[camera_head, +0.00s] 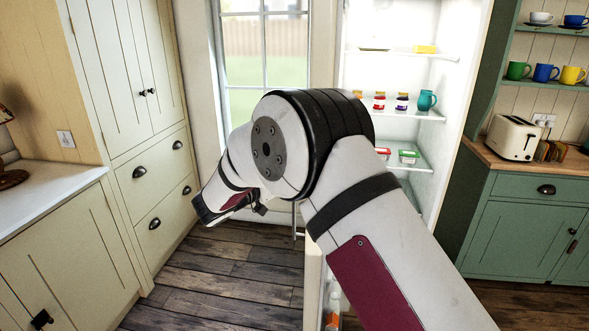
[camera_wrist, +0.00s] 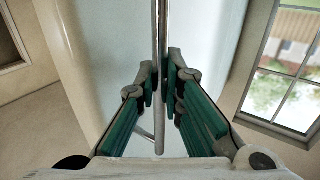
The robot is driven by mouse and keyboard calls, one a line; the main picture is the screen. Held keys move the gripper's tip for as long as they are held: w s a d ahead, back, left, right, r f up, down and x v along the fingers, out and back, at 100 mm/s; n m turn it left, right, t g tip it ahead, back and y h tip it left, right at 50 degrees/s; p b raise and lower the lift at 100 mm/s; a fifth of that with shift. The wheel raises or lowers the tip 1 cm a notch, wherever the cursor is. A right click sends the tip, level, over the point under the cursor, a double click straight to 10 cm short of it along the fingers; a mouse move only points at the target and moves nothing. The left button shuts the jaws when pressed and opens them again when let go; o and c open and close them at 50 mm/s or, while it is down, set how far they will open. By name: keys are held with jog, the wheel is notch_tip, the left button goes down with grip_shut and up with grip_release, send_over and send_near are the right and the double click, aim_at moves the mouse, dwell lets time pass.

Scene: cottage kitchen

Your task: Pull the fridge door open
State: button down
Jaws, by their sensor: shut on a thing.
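The fridge (camera_head: 452,70) stands open, with its lit white interior and shelves in the head view. Its door (camera_head: 313,285) is swung out towards me, seen nearly edge-on low in the middle and largely hidden by my arm. The pale door front (camera_wrist: 110,50) also shows in the wrist view. A thin metal bar handle (camera_wrist: 160,40) runs down the middle of the wrist view, between the green-padded fingers of my gripper (camera_wrist: 160,85), which is shut on it. In the head view my gripper (camera_head: 258,207) is left of the door, partly hidden by my wrist.
Jars and a teal jug (camera_head: 427,100) stand on a fridge shelf. Bottles (camera_head: 333,301) show inside the door. Cream cabinets (camera_head: 150,180) are at the left, a green cabinet (camera_head: 520,220) with a toaster (camera_head: 514,137) at the right. Wooden floor (camera_head: 225,275) is clear left of the door.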

jog(key=c, duration=1.7)
grip_release()
jog(key=shift+w+d, duration=0.1)
jog(key=v, duration=1.2)
